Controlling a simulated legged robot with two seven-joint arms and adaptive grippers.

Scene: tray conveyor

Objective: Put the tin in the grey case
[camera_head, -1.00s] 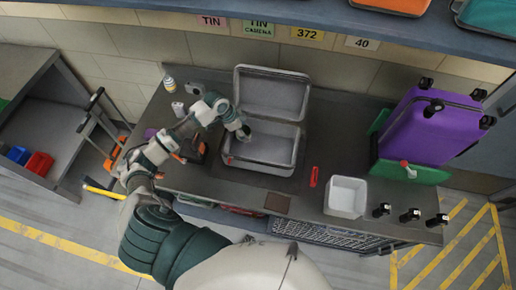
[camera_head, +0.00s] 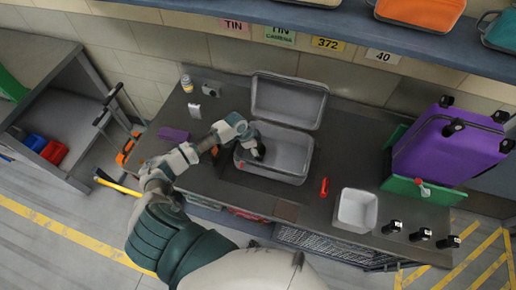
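The open grey case (camera_head: 290,178) stands on the dark bench, its lid (camera_head: 289,98) raised at the back. My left arm comes in from the left, and my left gripper (camera_head: 258,152) is over the left part of the case's inside, pointing down into it. The fingers are small and dark here, so I cannot tell whether they are open or shut. No tin can be made out; anything between the fingers or under them is hidden. My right gripper does not show.
A white bin (camera_head: 356,209) and a red tool (camera_head: 324,187) are right of the case. A purple suitcase (camera_head: 450,150) stands at the bench's right end. A purple block (camera_head: 174,134), a small bottle (camera_head: 187,84) and a white item (camera_head: 194,109) are at the left.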

